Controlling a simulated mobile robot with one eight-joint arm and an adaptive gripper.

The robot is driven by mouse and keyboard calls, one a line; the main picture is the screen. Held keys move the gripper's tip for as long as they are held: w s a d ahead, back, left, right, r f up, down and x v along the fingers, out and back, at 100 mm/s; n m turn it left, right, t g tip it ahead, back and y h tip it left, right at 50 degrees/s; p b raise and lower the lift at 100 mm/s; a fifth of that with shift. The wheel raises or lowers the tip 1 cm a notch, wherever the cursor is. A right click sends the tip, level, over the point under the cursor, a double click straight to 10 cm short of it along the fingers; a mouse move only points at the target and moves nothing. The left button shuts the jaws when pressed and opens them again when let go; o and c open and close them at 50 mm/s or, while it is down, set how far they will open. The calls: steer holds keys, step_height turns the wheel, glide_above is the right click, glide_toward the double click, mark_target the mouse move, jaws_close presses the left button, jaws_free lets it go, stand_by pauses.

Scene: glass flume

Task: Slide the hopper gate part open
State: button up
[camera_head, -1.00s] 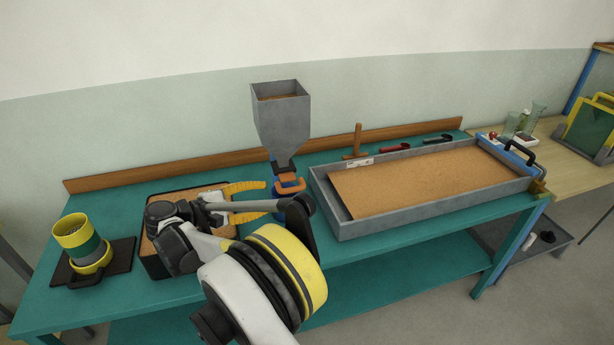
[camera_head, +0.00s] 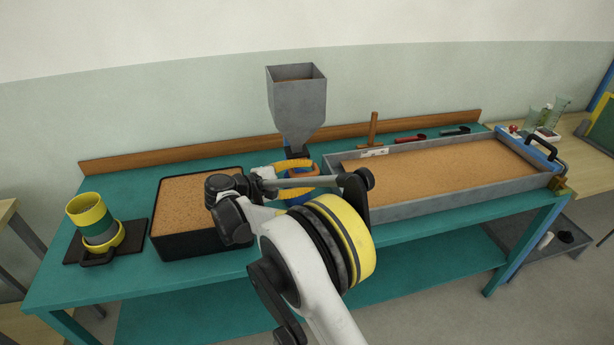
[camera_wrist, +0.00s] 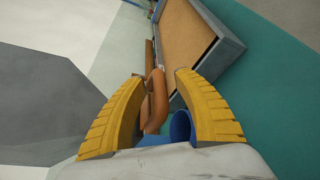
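The grey hopper (camera_head: 298,98) stands at the back of the teal table, its narrow outlet pointing down. An orange looped gate handle (camera_wrist: 155,103) shows between my fingers in the wrist view; in the head view it is largely hidden behind the fingers below the outlet. My gripper (camera_wrist: 160,74) has two curved yellow fingers, spread apart on either side of the handle. The handle lies closer to the left finger, with a gap to the right one; contact is unclear. My gripper also shows below the outlet in the head view (camera_head: 312,175).
A blue round part (camera_wrist: 181,126) sits low between the fingers. The long grey tray (camera_head: 420,206) of sand lies right of the hopper. A black sand box (camera_head: 190,247) and a yellow-green cup (camera_head: 93,222) are to the left. A wooden T-shaped tool (camera_head: 373,130) stands behind the tray.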

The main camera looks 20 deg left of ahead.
jaws_close()
steer(key=shift+s+d, duration=0.5)
steer(key=shift+s, duration=0.3)
jaws_free()
steer(key=shift+a, duration=0.1)
